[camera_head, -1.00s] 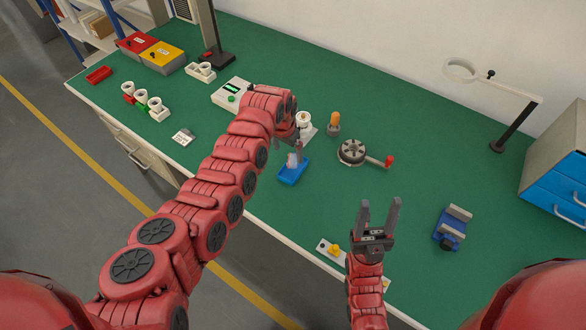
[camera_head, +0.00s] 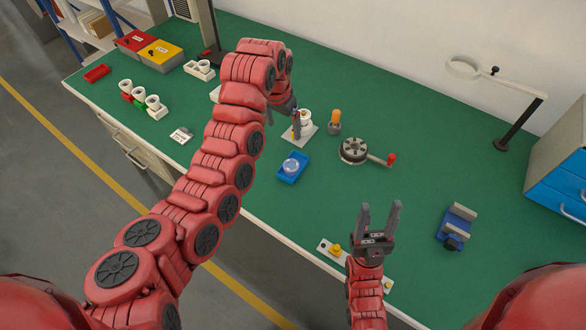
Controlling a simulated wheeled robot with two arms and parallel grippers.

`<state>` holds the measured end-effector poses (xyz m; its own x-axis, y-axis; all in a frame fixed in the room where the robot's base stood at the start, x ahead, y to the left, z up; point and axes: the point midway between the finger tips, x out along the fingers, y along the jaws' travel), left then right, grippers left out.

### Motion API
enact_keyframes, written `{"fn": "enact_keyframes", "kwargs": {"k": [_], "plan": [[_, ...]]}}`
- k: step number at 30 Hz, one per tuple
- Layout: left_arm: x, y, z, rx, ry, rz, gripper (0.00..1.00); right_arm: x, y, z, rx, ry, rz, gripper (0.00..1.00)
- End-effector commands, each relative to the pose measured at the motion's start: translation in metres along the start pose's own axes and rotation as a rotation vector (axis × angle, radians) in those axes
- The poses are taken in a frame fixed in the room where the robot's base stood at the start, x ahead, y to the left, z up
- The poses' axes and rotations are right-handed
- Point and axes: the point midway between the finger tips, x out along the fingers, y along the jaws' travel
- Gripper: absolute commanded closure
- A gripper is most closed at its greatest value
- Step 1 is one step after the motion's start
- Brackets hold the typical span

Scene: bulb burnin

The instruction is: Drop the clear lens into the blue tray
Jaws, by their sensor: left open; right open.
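The clear lens (camera_head: 291,166) lies inside the small blue tray (camera_head: 284,178) at the middle of the bench. My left gripper (camera_head: 296,128) is open and sits above and behind the tray, apart from the lens, beside a white socket on a light base plate (camera_head: 305,130). My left arm partly hides that area. My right gripper (camera_head: 378,214) is open and empty, pointing away from me over the front part of the bench.
An amber bulb-like piece (camera_head: 335,120) stands right of the plate. A grey round device with a red-knobbed crank (camera_head: 355,150) is beyond the tray. A blue vise (camera_head: 455,226) and a ring stand (camera_head: 500,140) are at right. A yellow-button panel (camera_head: 335,250) lies at the front edge.

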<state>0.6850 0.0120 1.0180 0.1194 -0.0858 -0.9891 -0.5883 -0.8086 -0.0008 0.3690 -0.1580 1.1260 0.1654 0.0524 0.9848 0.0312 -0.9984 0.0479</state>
Motion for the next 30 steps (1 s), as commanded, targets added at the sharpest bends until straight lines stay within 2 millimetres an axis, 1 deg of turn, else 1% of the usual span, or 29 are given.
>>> {"fn": "enact_keyframes", "kwargs": {"k": [1,6,12,16,27,29,30], "plan": [[-0.013,-0.003,-0.001,-0.002,0.002,-0.001,0.02,0.003,0.0,0.0,0.0,0.0,0.0,0.46],[-0.038,-0.002,-0.001,0.0,0.003,-0.003,0.02,0.004,0.0,-0.001,0.0,0.0,0.0,0.46],[-0.053,-0.001,-0.001,-0.001,0.002,-0.002,0.02,0.004,0.0,-0.001,0.0,0.0,0.0,0.46],[-0.056,0.0,-0.001,0.0,0.002,-0.001,0.02,0.003,0.0,-0.001,0.0,-0.001,0.0,0.46],[-0.055,0.0,-0.001,0.0,0.002,0.0,0.02,0.004,0.0,-0.001,0.0,0.0,0.0,0.46],[-0.054,0.0,-0.003,-0.002,0.01,0.002,0.02,0.003,0.0,-0.001,0.0,0.0,0.0,0.46],[-0.051,-0.001,-0.006,-0.008,0.029,0.005,0.02,0.003,0.0,-0.001,0.0,-0.001,0.0,0.46]]}}
